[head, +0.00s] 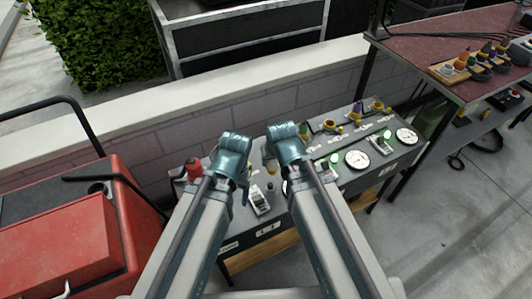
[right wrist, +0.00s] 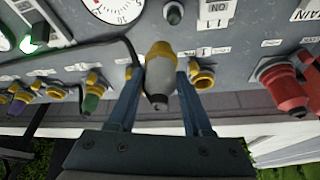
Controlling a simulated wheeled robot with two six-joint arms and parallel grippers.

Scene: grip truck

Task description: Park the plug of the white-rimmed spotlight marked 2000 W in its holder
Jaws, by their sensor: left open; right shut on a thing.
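My right gripper (right wrist: 159,88) is shut on a plug (right wrist: 159,72) with a yellow collar and a grey body, seen in the right wrist view. A black cable (right wrist: 129,44) loops beside it. The plug is close over the grey panel (right wrist: 240,45), beside an open yellow ring (right wrist: 203,77); I cannot tell whether it touches the panel. In the head view my right gripper (head: 284,178) is over the panel, its fingers mostly hidden. My left gripper (head: 244,184) is open beside it. I cannot make out the spotlight or its 2000 W marking.
Red connectors (right wrist: 283,86) and a green-bodied connector (right wrist: 91,95) sit along the panel. White dials (head: 357,159) and a grey handset-like device (head: 259,200) are on it too. A red cabinet (head: 70,240) stands left; a dark red table (head: 420,55) with a plug-filled wooden board (head: 436,73) stands right.

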